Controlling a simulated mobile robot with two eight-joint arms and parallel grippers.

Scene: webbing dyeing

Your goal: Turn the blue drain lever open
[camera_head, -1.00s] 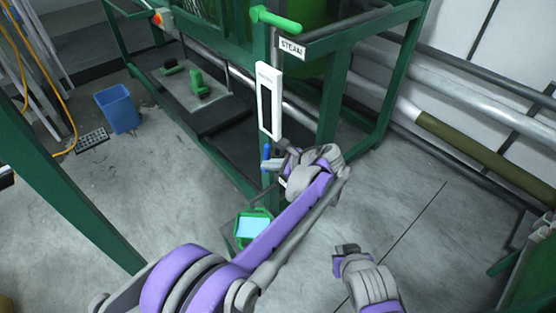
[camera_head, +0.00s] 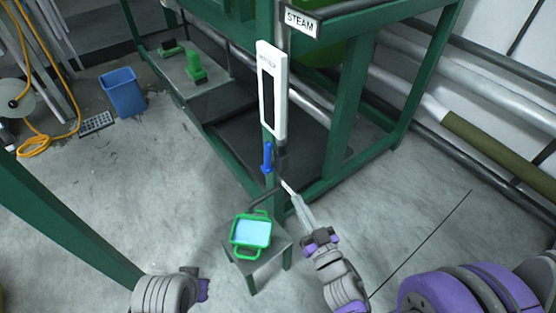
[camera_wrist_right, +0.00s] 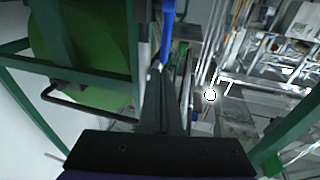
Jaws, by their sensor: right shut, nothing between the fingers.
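The blue drain lever (camera_head: 267,158) points up and down on the green frame post, just below a white gauge panel. My right gripper (camera_head: 287,186) is shut and empty, its narrow tip a little below and to the right of the lever in the head view. In the right wrist view the lever (camera_wrist_right: 168,28) shows just beyond the shut fingertips (camera_wrist_right: 161,70); I cannot tell whether they touch. My left gripper (camera_head: 198,287) is low at the bottom of the head view, away from the lever, and its finger opening is not clear.
A green-handled basin (camera_head: 250,252) with pale blue inside stands on a small stool (camera_head: 282,249) below the lever. The white gauge panel (camera_head: 280,90) hangs above it. A blue bin (camera_head: 123,92) stands on the floor at left. The floor between is clear.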

